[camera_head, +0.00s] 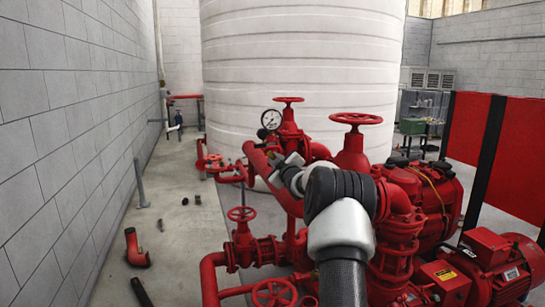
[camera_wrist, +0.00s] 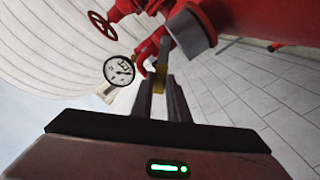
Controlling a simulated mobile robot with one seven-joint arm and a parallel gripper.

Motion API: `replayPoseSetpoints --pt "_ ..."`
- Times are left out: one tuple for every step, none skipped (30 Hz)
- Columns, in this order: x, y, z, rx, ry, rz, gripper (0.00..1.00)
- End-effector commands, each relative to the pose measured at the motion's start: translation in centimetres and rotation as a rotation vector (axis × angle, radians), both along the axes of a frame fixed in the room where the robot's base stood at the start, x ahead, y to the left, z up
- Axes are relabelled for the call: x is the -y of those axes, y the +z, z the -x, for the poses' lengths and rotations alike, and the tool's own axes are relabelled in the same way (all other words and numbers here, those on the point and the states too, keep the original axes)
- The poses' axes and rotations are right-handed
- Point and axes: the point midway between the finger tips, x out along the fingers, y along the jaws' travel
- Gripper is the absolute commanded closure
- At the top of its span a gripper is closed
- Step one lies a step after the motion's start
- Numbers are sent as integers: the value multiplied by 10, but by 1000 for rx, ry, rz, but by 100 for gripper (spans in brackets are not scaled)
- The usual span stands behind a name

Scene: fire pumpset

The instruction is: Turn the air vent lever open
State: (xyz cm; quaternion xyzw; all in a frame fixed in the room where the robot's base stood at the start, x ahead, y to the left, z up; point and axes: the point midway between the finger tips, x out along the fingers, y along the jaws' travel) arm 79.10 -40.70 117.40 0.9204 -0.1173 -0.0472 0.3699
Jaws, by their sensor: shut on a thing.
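My gripper (camera_wrist: 160,72) reaches forward to the red pipework in the wrist view, its two dark fingers close together. A small brass-yellow piece (camera_wrist: 160,80) shows between the fingers, beside a small red part (camera_wrist: 142,62). The fingers are shut on the air vent lever, which they mostly hide; its angle cannot be told. In the head view my gripper (camera_head: 279,165) is at the red pipe below the pressure gauge, and my arm hides the lever there.
A white-faced pressure gauge (camera_head: 271,119) stands just behind my gripper. Red handwheels (camera_head: 288,100) (camera_head: 356,119) rise above the pipes, and a red motor (camera_head: 493,265) is at lower right. A large white tank (camera_head: 300,60) stands behind. The floor at left is mostly clear, with a few loose parts.

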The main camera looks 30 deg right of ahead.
Motion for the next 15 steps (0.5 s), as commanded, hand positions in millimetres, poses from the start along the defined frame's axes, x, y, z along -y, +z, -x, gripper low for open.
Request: replayPoseSetpoints --pt "3 7 1 10 -1 -44 100" --pt "4 8 1 18 -2 -72 100" --pt "6 9 2 28 -1 -108 100" --pt "7 10 2 35 -2 -137 100" --pt "9 11 2 42 -2 -165 100" --pt "11 12 3 52 -3 -200 100" --pt "12 13 3 60 -2 -227 100" --pt "13 14 4 67 -2 -255 100" --pt "15 15 4 75 -1 -291 100" --pt "16 15 4 83 -1 -318 100" --pt "18 16 5 89 -1 -345 100" --pt "20 17 6 98 -3 -379 100" --pt "22 17 6 105 -3 -406 100" --pt "23 17 6 112 -3 -431 100" --pt "24 18 6 119 -2 -464 100"
